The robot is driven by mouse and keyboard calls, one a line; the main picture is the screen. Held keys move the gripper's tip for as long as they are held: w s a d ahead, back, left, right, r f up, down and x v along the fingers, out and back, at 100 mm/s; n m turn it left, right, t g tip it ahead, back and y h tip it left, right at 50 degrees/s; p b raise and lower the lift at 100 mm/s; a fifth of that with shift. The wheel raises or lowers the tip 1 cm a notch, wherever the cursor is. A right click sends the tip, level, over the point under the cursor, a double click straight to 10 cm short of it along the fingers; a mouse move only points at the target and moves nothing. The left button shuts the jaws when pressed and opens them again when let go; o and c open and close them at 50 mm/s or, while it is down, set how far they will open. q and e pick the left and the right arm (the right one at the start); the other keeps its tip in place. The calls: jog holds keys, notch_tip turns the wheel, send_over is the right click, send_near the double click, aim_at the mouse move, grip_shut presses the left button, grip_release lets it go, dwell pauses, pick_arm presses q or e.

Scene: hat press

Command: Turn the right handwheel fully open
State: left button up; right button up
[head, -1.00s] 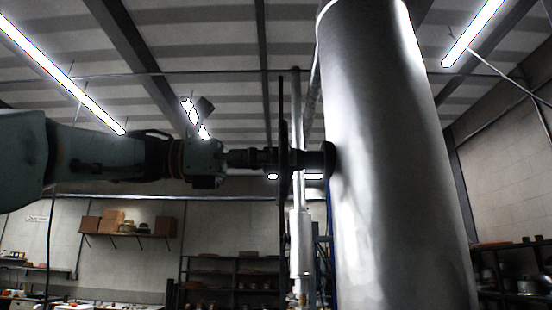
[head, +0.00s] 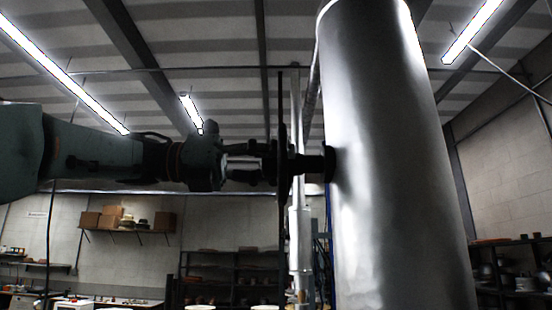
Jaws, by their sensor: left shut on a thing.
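A dark handwheel (head: 282,105) stands upright and edge-on to me in the head view, left of a large grey cylinder. A short dark stem (head: 315,164) joins it to the cylinder's side. It is the only handwheel I see. My left gripper (head: 270,165) comes in level from the left and is shut on the handwheel near its mid-height. The fingertips are dark and merge with the wheel, so I cannot tell which part they hold. My right gripper is not in view.
The large grey cylinder (head: 390,160) fills the right of centre. A pale vertical pipe (head: 299,240) stands just behind the wheel. Shelves with boxes (head: 100,218) line the far wall. The space above and below my left arm looks clear.

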pick_arm(q)
jog(key=n, duration=0.2)
jog(key=shift+r+n, duration=0.2)
jog(key=shift+n, duration=0.2)
jog(key=n, duration=0.3)
jog(key=shift+p, duration=0.35)
jog(key=n, duration=0.7)
jog(key=shift+f+n, duration=0.1)
jog(key=shift+n, duration=0.2)
jog(key=n, duration=0.7)
jog(key=shift+f+g, duration=0.1)
jog(key=shift+g, duration=0.3)
jog(key=n, duration=0.6)
jog(key=shift+f+n, duration=0.1)
jog(key=shift+n, duration=0.2)
